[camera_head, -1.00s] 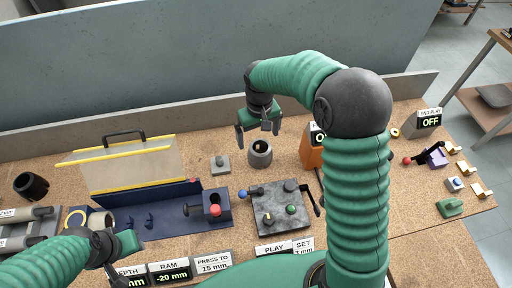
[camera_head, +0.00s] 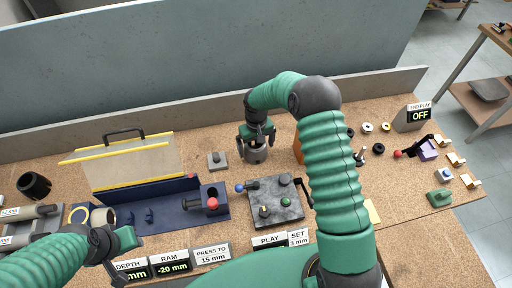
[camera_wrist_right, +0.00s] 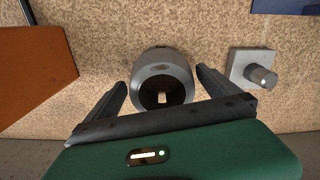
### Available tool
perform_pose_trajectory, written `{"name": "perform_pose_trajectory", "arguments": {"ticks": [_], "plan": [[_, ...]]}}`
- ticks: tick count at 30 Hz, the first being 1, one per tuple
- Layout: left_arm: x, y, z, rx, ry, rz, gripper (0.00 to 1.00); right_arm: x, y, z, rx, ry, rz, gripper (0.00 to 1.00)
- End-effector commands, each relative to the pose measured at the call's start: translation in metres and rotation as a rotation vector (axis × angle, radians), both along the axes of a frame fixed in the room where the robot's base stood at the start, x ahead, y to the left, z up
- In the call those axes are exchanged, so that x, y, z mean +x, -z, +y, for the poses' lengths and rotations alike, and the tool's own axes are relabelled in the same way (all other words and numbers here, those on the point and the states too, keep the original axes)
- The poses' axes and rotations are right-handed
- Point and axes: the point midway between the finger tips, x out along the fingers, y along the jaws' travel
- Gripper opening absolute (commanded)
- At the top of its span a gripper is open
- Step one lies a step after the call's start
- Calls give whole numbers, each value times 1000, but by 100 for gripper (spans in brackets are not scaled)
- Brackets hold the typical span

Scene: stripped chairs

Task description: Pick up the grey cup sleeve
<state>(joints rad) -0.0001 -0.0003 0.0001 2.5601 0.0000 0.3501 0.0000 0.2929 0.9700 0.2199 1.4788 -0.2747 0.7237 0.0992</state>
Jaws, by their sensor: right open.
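The grey cup sleeve (camera_head: 256,155) stands upright on the cork-like bench top near the back middle. In the right wrist view the sleeve (camera_wrist_right: 162,78) shows its round hollow end, with a small light-coloured spot inside. My right gripper (camera_head: 257,138) is over the sleeve from above. In the right wrist view its two fingers (camera_wrist_right: 162,90) are apart, one on each side of the sleeve, with gaps visible between. My left gripper (camera_head: 122,242) is at the lower left, away from the sleeve; its jaw opening is unclear.
A small grey block with a knob (camera_head: 217,161) stands left of the sleeve. An orange block (camera_wrist_right: 35,75) is on its other side, partly behind my right arm. A dark control plate (camera_head: 275,204) lies in front. A low wall (camera_head: 200,133) runs behind.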

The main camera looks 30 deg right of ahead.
Motion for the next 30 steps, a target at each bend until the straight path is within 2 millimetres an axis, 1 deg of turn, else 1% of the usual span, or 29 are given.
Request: {"name": "perform_pose_trajectory", "arguments": {"ticks": [1, 3, 6, 10, 11, 21, 24, 30], "plan": [[0, -2, 0, 0, 0, 0, 36, 0, 8, 0, 0, -1, 2, 100], [0, -3, 0, 0, 0, 0, 36, 0, 16, 0, 0, -1, 2, 100], [0, -3, 0, 0, 0, 0, 36, 1, 20, 0, 0, -1, -2, 100], [0, -2, 0, 0, 0, 0, 36, 0, 20, 0, 0, -1, -3, 100], [0, -2, 0, 0, 0, 0, 36, 0, 19, 0, -1, -1, -3, 97], [0, -2, 0, 0, 0, 0, 36, 1, 20, 0, -1, -1, -2, 53], [0, -2, 0, 0, 0, 0, 36, 1, 20, 0, -1, -1, -2, 42], [0, -2, 0, 0, 0, 0, 36, 1, 19, 0, 0, -1, -2, 41]]}}
